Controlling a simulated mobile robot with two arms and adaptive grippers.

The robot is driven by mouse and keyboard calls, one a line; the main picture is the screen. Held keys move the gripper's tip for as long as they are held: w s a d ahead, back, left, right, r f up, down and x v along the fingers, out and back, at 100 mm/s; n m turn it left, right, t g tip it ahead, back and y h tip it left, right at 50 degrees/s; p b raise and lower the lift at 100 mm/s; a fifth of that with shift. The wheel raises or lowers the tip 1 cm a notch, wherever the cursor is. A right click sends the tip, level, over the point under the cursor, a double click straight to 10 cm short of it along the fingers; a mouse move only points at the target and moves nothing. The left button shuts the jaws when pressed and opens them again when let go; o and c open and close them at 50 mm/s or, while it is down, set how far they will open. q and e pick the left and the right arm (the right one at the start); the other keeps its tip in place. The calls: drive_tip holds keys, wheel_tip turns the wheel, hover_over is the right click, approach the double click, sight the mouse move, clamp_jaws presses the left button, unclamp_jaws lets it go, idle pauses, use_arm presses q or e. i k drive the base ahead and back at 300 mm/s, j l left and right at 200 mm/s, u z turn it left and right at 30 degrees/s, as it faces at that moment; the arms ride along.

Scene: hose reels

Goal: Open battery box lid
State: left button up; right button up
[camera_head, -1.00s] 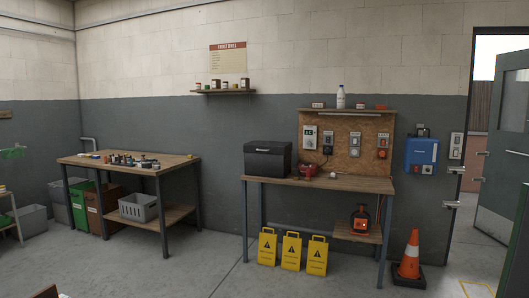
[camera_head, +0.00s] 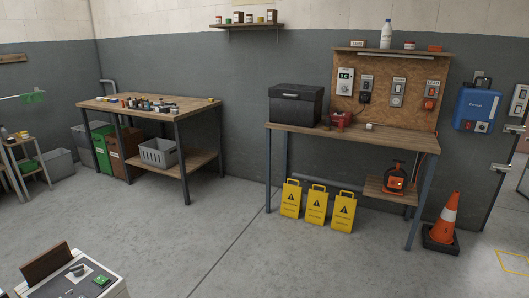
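A black box with a light handle or label on its front (camera_head: 297,106) stands at the left end of the right workbench (camera_head: 345,142). It looks like the battery box, and its lid appears shut. Neither of my grippers is in view.
A red device (camera_head: 340,121) sits right of the black box, before a plywood panel (camera_head: 378,88) with switches. Yellow signs (camera_head: 316,206) stand under the bench, and an orange cone (camera_head: 447,219) stands to its right. Another workbench (camera_head: 190,99) is left. Open floor lies ahead. A light-sided unit (camera_head: 115,291) is bottom left.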

sight(306, 93)
drive_tip(key=i+z, duration=0.25)
drive_tip(key=i, duration=1.75)
